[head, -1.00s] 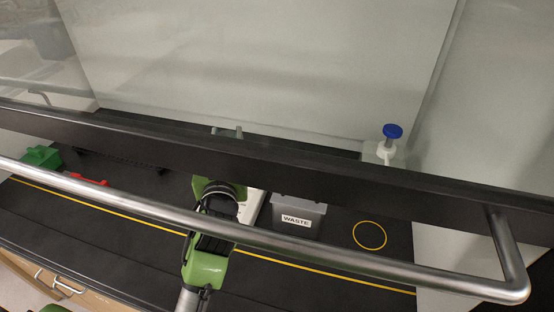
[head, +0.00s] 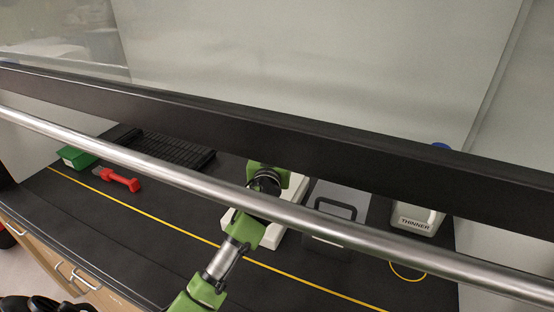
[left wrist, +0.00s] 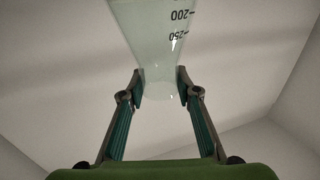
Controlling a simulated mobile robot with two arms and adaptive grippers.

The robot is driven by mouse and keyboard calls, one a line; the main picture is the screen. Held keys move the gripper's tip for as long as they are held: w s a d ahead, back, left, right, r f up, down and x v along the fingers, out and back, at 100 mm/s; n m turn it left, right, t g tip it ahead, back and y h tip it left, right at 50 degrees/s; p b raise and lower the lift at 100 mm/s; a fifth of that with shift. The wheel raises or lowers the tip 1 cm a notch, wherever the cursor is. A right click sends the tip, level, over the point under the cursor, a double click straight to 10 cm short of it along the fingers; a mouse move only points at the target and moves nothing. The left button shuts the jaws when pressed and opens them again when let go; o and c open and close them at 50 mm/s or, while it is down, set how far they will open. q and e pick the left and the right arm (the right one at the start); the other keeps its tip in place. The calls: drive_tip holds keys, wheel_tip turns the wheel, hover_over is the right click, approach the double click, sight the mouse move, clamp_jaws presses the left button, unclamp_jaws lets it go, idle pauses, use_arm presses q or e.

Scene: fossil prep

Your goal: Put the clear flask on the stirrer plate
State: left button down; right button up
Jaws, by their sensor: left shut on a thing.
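The clear flask (left wrist: 160,45) fills the top middle of the left wrist view, with dark graduation marks on its glass. My left gripper (left wrist: 164,88) is shut on it, one finger on each side of the glass. In the head view the fingers and the flask are hidden behind the dark sash frame; only my green wrist and arm show. A white flat device, which looks like the stirrer plate (head: 229,217), lies under my left wrist and is mostly covered by it. I cannot tell the flask's height above it. My right gripper is not in view.
The dark sash frame (head: 300,150) and its steel handle bar (head: 150,168) cross in front of the hood. A black rack (head: 175,150), red dumbbell-shaped object (head: 122,180) and green box (head: 75,157) are left.

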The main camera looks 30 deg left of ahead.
use_arm(q)
drive_tip(key=shift+w+a+f+b, duration=0.15)
drive_tip(key=shift+w+f+b, duration=0.15)
drive_tip(key=shift+f, duration=0.1)
wheel_tip(320, 180, down, 4)
drive_tip(key=b, duration=0.3)
drive_tip(key=shift+w+a+r, duration=0.1)
drive_tip(key=shift+w+r, duration=0.05)
drive_tip(key=shift+r, duration=0.1)
drive_tip(key=shift+f, duration=0.15)
drive_tip(key=c, duration=1.5)
unclamp_jaws()
